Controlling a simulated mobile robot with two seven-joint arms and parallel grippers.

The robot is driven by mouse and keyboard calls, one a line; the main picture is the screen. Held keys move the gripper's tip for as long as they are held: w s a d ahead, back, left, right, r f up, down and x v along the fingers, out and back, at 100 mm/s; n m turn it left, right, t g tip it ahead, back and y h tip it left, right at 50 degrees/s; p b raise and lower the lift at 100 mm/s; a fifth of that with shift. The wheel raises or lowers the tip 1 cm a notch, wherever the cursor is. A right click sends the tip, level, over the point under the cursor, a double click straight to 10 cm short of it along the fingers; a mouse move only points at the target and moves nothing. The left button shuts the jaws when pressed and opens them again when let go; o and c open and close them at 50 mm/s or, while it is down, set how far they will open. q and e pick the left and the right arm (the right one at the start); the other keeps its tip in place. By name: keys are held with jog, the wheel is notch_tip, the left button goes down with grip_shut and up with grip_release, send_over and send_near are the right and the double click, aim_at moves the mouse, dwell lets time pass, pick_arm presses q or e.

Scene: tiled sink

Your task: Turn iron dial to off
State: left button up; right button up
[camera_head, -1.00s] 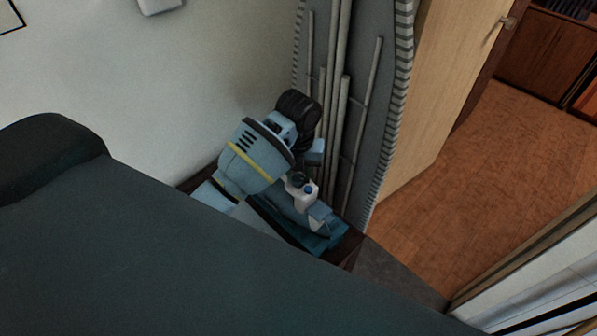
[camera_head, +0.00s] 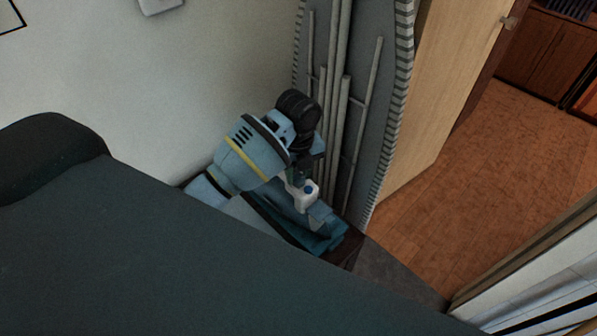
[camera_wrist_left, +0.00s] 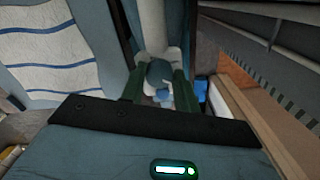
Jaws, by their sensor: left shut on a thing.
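The iron (camera_head: 303,198) is a white and blue body low in the middle of the head view, partly hidden by my left gripper. My left gripper (camera_head: 300,174) reaches down to it from above, its fingers dark and hard to make out. In the left wrist view, my left gripper (camera_wrist_left: 157,92) has a green finger on each side of a rounded blue-grey dial (camera_wrist_left: 158,72) on the white iron (camera_wrist_left: 174,57). It is shut on this dial. The dial's setting cannot be read. My right gripper is not in view.
A grey ironing board (camera_head: 372,75) with metal legs stands upright just right of the gripper. A wooden door (camera_head: 440,75) is beyond it. The wooden floor (camera_head: 460,190) at the right is clear. A white wall (camera_head: 190,80) is behind.

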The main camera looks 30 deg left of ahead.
pick_arm(q)
jog(key=n, duration=0.4)
jog(key=shift+n, duration=0.3)
jog(key=n, duration=0.3)
jog(key=shift+s+n, duration=0.1)
jog(key=shift+n, duration=0.3)
jog(key=n, duration=0.3)
jog(key=shift+n, duration=2)
jog(key=o, duration=1)
jog(key=shift+s, duration=0.1)
